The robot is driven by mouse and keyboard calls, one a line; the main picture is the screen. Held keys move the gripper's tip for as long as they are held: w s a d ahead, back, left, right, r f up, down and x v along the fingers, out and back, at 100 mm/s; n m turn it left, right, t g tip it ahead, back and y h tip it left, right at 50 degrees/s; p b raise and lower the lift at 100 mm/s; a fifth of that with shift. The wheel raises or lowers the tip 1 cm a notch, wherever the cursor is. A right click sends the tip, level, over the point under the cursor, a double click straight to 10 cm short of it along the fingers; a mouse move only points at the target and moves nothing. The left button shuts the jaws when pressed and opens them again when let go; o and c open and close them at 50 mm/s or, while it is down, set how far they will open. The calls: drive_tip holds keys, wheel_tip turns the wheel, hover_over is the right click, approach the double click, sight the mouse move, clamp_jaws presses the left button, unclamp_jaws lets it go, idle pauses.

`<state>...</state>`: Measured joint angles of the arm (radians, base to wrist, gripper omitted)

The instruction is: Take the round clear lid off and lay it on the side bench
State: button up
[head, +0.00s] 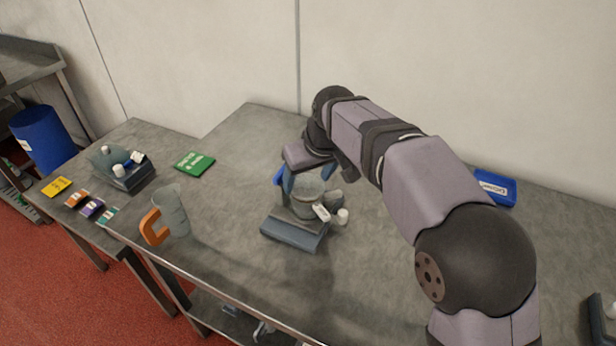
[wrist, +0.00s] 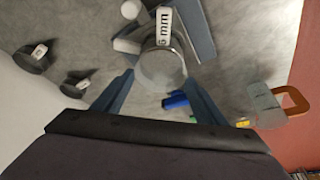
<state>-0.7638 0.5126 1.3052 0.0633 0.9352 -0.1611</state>
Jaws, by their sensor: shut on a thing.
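The round clear lid (wrist: 160,68) shows between the fingertips of my gripper (wrist: 160,78) in the wrist view. My gripper (head: 307,180) is shut on it. In the head view the fingers point down at a round clear-grey vessel (head: 309,206) on a blue-grey base (head: 293,233) on the bench. A white tag (wrist: 164,27) reading "5 mm" stands beside the lid. White knobs (head: 343,215) sit at the vessel's right. I cannot tell whether the lid touches the vessel, as the fingers and wrist cover part of it.
A clear jug (head: 173,213) with an orange handle stands to the left. A green packet (head: 194,163) lies behind it. A similar machine (head: 128,175) and small coloured packs (head: 92,208) stand on the left bench. A blue labelled tray (head: 494,188) lies at the right. Bench around the base is mostly clear.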

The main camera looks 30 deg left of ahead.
sight(308, 182)
drive_tip(key=shift+r+p, duration=0.3)
drive_tip(key=shift+r, duration=0.1)
idle(0.3)
drive_tip(key=shift+r+p, duration=1.25)
drive_tip(key=shift+r, duration=0.05)
